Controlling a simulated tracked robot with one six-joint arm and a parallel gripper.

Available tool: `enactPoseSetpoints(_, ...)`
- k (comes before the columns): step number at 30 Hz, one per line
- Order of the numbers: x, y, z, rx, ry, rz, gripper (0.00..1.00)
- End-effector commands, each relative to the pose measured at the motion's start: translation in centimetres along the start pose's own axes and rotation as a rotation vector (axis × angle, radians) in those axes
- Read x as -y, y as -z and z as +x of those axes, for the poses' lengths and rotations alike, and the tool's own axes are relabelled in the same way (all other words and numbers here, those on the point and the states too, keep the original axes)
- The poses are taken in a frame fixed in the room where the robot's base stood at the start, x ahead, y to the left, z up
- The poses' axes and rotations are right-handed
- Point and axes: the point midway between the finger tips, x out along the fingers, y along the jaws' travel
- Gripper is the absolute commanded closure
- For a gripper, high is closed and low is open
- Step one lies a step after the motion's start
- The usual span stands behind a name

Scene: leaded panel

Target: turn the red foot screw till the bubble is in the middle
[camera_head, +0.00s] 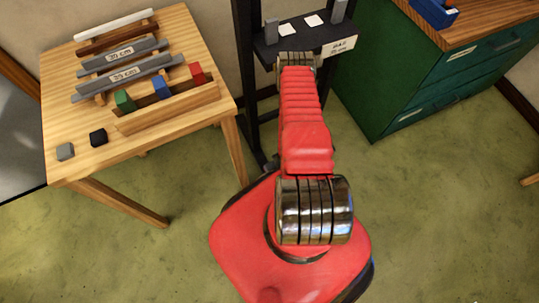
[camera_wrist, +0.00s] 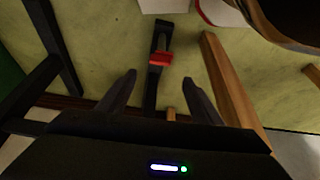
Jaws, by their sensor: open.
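A small red piece, which looks like the red foot screw (camera_wrist: 160,58), sits on a dark bar (camera_wrist: 150,95) near the floor in the wrist view. My gripper (camera_wrist: 159,76) is open, its two dark fingers apart with the red piece just beyond and between their tips. I cannot tell how far off it is. A dark stand (camera_head: 247,85) with a shelf (camera_head: 328,38) shows in the head view; my red arm covers its lower part and hides my gripper there. I see no bubble in either view.
A wooden table (camera_head: 70,115) at left holds grey bars labelled in cm, a wooden rack (camera_head: 170,105) with green, blue and red blocks, and two small cubes. A green cabinet (camera_head: 375,85) stands at right. A wooden leg (camera_wrist: 228,80) is close right of my fingers.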

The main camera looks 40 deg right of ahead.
Motion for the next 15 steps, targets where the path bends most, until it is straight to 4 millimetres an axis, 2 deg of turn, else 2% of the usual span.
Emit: enactPoseSetpoints(15,0.0,-0.1,6.2,0.000,0.000,-0.001,0.41)
